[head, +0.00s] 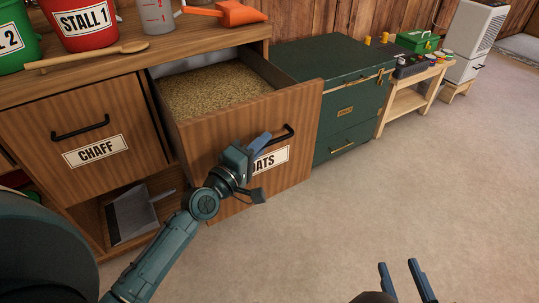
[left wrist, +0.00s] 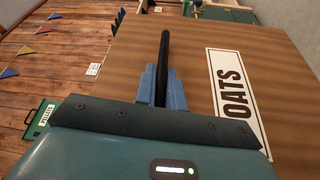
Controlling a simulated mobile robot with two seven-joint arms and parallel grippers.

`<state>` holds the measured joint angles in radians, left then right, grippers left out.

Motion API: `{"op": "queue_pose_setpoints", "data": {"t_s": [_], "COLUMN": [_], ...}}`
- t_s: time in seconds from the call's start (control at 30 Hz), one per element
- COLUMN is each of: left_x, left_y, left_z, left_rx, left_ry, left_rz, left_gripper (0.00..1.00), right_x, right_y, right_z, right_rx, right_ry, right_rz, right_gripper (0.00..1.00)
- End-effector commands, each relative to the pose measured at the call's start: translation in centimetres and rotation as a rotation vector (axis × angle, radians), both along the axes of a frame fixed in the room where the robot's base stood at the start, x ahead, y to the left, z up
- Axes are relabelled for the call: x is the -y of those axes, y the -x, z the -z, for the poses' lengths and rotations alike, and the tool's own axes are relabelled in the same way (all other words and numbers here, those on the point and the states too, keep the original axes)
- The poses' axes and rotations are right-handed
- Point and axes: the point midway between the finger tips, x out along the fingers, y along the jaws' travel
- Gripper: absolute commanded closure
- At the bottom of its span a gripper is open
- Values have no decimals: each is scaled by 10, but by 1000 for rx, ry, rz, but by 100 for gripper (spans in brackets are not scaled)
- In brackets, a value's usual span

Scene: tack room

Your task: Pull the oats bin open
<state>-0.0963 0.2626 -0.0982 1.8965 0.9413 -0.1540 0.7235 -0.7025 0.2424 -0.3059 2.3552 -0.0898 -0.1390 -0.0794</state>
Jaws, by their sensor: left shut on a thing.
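The oats bin (head: 226,128) is a wooden drawer-like bin pulled out from the cabinet, with grain (head: 215,90) showing inside. Its front bears a black bar handle (head: 284,135) and a white label reading OATS, partly covered by my gripper in the head view. My left gripper (head: 262,142) is at the handle; in the left wrist view its blue fingers close around the black handle (left wrist: 165,55), beside the OATS label (left wrist: 238,97). My right gripper (head: 401,282) is at the bottom of the head view, its fingers apart and empty over the floor.
Buckets, a jug (head: 156,15) and an orange scoop (head: 238,13) stand on top. A green chest (head: 335,85) is close on the right. Open floor lies in front.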

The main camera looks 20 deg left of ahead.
Motion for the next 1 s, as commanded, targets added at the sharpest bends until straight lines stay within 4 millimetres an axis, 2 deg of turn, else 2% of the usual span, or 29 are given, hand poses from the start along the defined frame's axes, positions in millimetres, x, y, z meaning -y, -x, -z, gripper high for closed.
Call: {"op": "queue_pose_setpoints", "data": {"t_s": [0.23,0.27,0.5,0.8,0.87,1.0], "left_x": [0,0,1,0,-2,-7], "left_y": [0,0,0,3,8,30], "left_z": [2,2,1,1,1,4], "left_rx": [-5,-5,-4,-3,-2,-7], "left_ry": [3,3,2,1,0,-1], "left_rz": [0,0,1,1,1,3], "left_gripper": [100,88,68,68,68,68], "right_x": [-1,-1,-1,-1,-1,-1], "right_y": [0,0,0,0,-1,-1], "right_z": [0,0,1,0,0,0], "right_rx": [2,2,-1,-3,-4,-11], "right_ry": [6,6,5,0,-2,-4], "right_rz": [-7,-7,-7,-3,-1,2], "right_gripper": [64,64,64,64,64,64]}}
